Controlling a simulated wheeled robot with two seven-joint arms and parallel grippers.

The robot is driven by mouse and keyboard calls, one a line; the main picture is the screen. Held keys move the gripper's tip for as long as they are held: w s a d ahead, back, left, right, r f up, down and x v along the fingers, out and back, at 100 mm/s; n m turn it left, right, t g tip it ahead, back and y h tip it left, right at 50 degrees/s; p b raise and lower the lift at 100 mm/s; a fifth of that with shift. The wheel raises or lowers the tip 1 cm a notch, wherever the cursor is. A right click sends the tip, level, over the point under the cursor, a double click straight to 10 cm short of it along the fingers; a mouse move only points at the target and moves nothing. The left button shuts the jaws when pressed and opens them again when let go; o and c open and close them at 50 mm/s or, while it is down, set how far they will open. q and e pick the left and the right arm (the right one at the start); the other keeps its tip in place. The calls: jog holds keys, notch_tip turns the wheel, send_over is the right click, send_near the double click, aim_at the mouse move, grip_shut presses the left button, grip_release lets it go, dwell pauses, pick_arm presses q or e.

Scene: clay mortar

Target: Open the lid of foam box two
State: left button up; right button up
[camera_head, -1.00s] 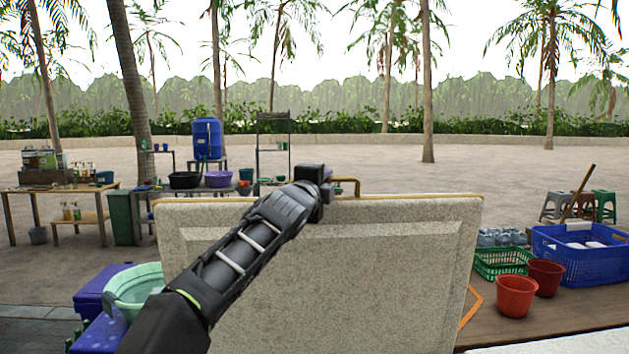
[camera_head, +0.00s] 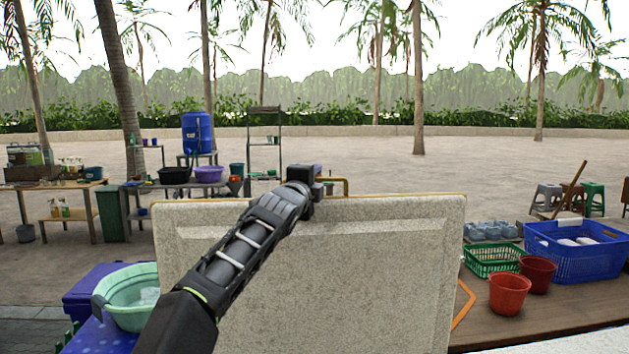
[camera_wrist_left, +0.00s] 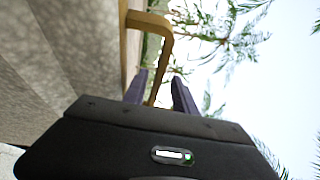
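The foam box lid (camera_head: 340,265) stands upright in the head view as a large speckled off-white panel with a tan rim and a raised inner border. A brass-coloured handle (camera_head: 345,184) is on its top edge. It also shows in the left wrist view as a bent bar (camera_wrist_left: 152,22). My left gripper (camera_head: 322,186) is at the lid's top edge, beside the handle. In the wrist view its two dark fingers (camera_wrist_left: 160,92) are apart, with the handle bar passing between them and some gap left. The box body is hidden. My right gripper is not in view.
A green basin (camera_head: 130,312) on blue containers stands left of the lid. Red buckets (camera_head: 509,293), a green basket (camera_head: 492,260) and a blue crate (camera_head: 577,250) stand to the right on a brown surface. Tables and a blue barrel (camera_head: 197,133) are far behind. Open sand lies beyond the lid.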

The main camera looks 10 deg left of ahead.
pick_arm(q)
jog(key=shift+o, duration=0.3)
jog(key=shift+f, duration=0.1)
jog(key=shift+s+f+b, duration=0.1)
jog(key=shift+s+b, duration=0.05)
jog(key=shift+b, duration=0.15)
jog(key=s+b, duration=0.6)
jog(key=s, duration=0.1)
jog(key=shift+s+a+f, duration=0.15)
jog(key=shift+s+a, duration=0.05)
jog(key=shift+a, duration=0.05)
